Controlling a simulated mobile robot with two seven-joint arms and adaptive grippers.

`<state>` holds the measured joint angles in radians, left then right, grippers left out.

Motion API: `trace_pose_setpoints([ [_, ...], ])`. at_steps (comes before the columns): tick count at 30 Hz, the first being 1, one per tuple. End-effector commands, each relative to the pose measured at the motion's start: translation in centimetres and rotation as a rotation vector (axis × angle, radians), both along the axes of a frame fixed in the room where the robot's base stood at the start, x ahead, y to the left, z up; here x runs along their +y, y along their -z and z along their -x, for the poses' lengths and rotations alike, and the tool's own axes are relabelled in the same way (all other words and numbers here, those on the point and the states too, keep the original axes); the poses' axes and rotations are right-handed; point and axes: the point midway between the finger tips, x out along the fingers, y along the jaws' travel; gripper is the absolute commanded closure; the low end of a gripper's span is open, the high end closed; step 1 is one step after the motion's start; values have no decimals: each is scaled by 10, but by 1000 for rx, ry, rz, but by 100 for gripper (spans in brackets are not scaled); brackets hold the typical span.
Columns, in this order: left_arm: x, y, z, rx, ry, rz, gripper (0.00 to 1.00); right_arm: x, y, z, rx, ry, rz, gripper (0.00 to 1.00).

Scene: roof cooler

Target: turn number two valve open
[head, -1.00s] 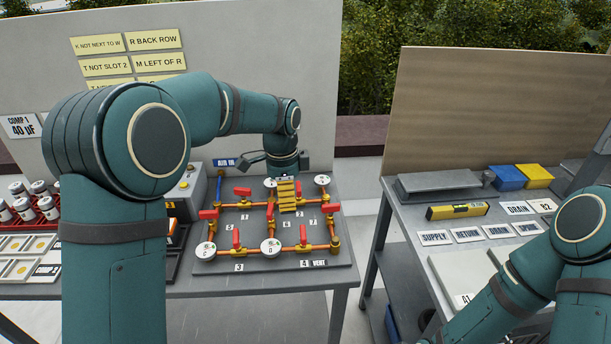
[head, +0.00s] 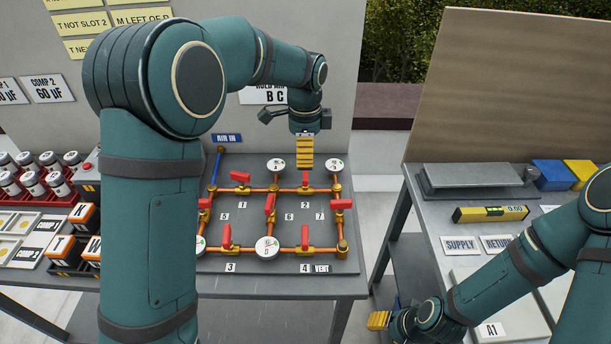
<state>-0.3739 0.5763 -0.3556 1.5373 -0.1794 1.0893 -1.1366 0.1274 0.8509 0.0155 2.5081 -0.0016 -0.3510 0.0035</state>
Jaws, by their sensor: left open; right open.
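The pipe panel (head: 335,262) is on the left table, with orange pipes, gauges and red-handled valves. The number two label (head: 304,205) sits below the top pipe run. The valve with the red handle above it (head: 305,179) is partly visible under my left gripper; its handle angle is hard to tell. My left gripper (head: 304,160) is open, its yellow fingers pointing down just above that handle, with a visible gap hard to judge. My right gripper (head: 378,320) is open and empty, low at the edge of the right table.
Other red valve handles stand close by, including valve one (head: 240,177). White round gauges (head: 276,165) flank the top run. A blue AIR IN sign (head: 227,138) is at the back left. The right table holds a yellow level (head: 490,214) and label plates.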

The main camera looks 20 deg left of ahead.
Motion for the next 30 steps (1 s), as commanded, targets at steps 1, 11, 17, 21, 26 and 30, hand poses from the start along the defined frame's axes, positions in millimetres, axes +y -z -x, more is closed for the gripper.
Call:
trace_pose_setpoints([
  [1, 0, 13, 0, 3, -1, -1, 13, 0, 5, -1, -2, 1, 0, 53],
  [11, 0, 67, 0, 2, -1, 1, 13, 0, 17, -3, -8, 2, 1, 53],
  [17, 0, 79, 0, -1, -1, 1, 13, 0, 20, -4, -10, 3, 1, 53],
  [21, 0, 81, 0, -1, -1, 1, 13, -1, 20, -4, -10, 3, 1, 53],
  [26, 0, 80, 0, 0, -1, 1, 13, -1, 19, -4, -10, 3, 1, 53],
  [30, 0, 80, 0, 0, -1, 1, 59, 0, 19, -4, -10, 3, 1, 53],
])
